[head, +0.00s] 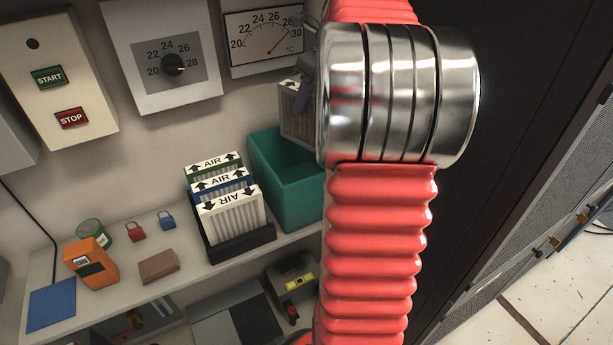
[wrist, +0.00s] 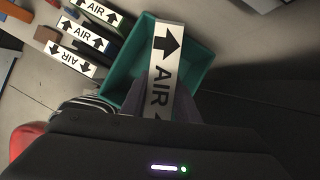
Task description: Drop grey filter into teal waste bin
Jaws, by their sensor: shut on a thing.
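The grey filter (head: 295,117) is pleated, with a pale edge strip. It hangs in my gripper (head: 305,92) just above the teal waste bin (head: 272,178), partly hidden behind my arm. In the wrist view the filter (wrist: 166,68) shows its white edge with AIR and an arrow. My gripper (wrist: 165,105) is shut on it there, and the teal bin (wrist: 202,68) lies open behind and around it. The filter's lower end looks close to the bin's rim; I cannot tell if it is inside. The bin's right side is hidden by my arm.
A black holder (head: 240,246) with several AIR filters (head: 230,217) stands left of the bin. Wall panels are behind the shelf.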

